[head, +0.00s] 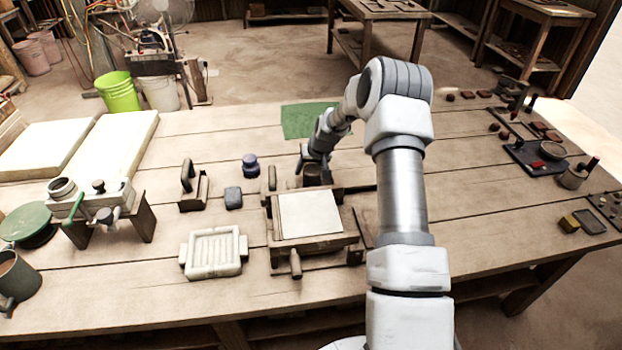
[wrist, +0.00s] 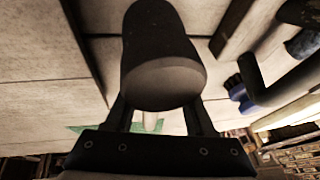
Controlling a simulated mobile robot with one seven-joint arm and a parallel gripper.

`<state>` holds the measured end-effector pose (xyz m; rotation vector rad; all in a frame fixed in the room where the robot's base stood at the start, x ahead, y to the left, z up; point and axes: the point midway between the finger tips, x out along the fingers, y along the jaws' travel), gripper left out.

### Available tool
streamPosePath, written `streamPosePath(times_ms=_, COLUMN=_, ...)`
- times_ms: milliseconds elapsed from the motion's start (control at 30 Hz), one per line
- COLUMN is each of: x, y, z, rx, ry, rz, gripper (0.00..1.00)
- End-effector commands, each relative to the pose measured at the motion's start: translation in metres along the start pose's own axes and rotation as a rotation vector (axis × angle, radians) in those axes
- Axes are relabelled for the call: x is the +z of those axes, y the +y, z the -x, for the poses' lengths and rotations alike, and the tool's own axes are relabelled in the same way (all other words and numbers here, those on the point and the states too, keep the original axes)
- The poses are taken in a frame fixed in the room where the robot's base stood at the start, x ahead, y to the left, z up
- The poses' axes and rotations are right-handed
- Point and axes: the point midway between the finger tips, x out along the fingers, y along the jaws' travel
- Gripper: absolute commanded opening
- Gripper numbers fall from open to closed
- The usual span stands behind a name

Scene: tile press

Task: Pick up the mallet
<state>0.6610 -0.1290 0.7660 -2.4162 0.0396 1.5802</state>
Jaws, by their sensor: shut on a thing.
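The mallet's dark, thick, rounded head (wrist: 160,55) fills the upper middle of the wrist view. My gripper (wrist: 158,112) is shut on the mallet. In the head view my gripper (head: 313,160) is just behind the tile press (head: 282,227), with the brown mallet head (head: 312,175) at its fingers. Most of the handle is hidden. I cannot tell whether the mallet touches the table.
The wooden press with a pale slab (head: 309,213) stands close in front of my gripper. A white ribbed mould (head: 213,253), a grey block (head: 233,198) and a blue-lidded jar (head: 250,165) lie to the left. A green mat (head: 305,120) lies behind. The table's back left-centre is clear.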

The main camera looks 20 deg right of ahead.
Motion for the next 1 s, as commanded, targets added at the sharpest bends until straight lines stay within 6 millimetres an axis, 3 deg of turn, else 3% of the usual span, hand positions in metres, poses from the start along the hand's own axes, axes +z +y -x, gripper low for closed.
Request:
streamPosePath(times_ms=367, x=0.0, y=0.003, z=0.004, rx=0.004, ry=-0.004, rz=-0.001, gripper=0.0)
streamPosePath(times_ms=633, x=-0.017, y=-0.007, z=0.04, rx=0.003, ry=0.001, rz=0.001, gripper=0.0)
streamPosePath(times_ms=1000, x=-0.04, y=0.064, z=0.097, rx=0.004, ry=0.002, rz=-0.004, gripper=0.0)
